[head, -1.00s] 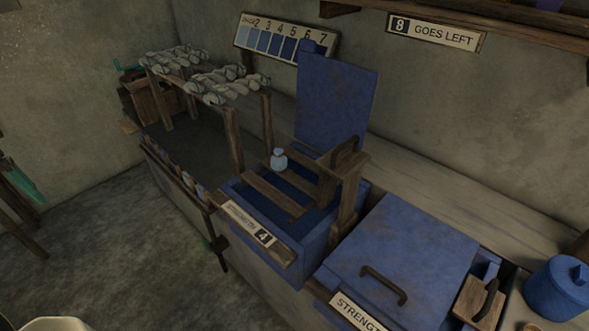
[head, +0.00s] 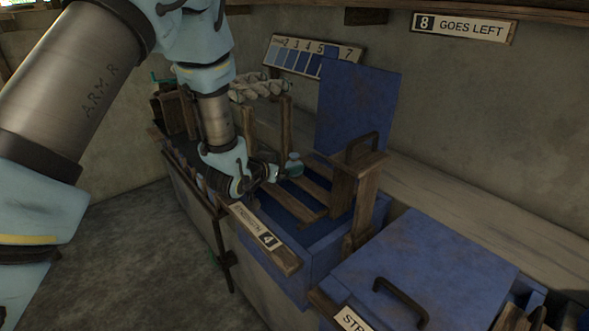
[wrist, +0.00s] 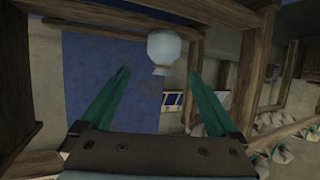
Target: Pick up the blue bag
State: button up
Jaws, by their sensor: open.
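The blue bag (head: 293,164) is a small, pale blue pouch with a tied neck. It sits by the wooden slats over the open blue vat labelled 4. In the wrist view the bag (wrist: 164,46) looks whitish and lies ahead, between the lines of the two teal fingers. My gripper (head: 272,173) is just left of the bag in the head view, at about its height. In the wrist view my gripper (wrist: 160,60) is open, with nothing clasped. The fingertips are partly hidden in the head view.
The raised blue lid (head: 360,105) stands behind the vat. A wooden post with a handle (head: 352,175) rises right of the bag. A closed blue vat lid (head: 430,270) is at the right front.

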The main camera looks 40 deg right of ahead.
aim_at(292, 163)
jog(key=shift+f+p+x, duration=0.15)
jog(key=shift+p+x, duration=0.45)
jog(key=shift+x, duration=1.3)
jog(key=shift+f+p+x, duration=0.15)
jog(key=shift+p+x, duration=0.45)
jog(key=shift+x, duration=1.35)
jog(key=shift+w+a, duration=0.2)
jog(key=shift+c, duration=0.2)
jog(key=c, duration=1.4)
grip_shut()
jog(key=shift+r, duration=0.15)
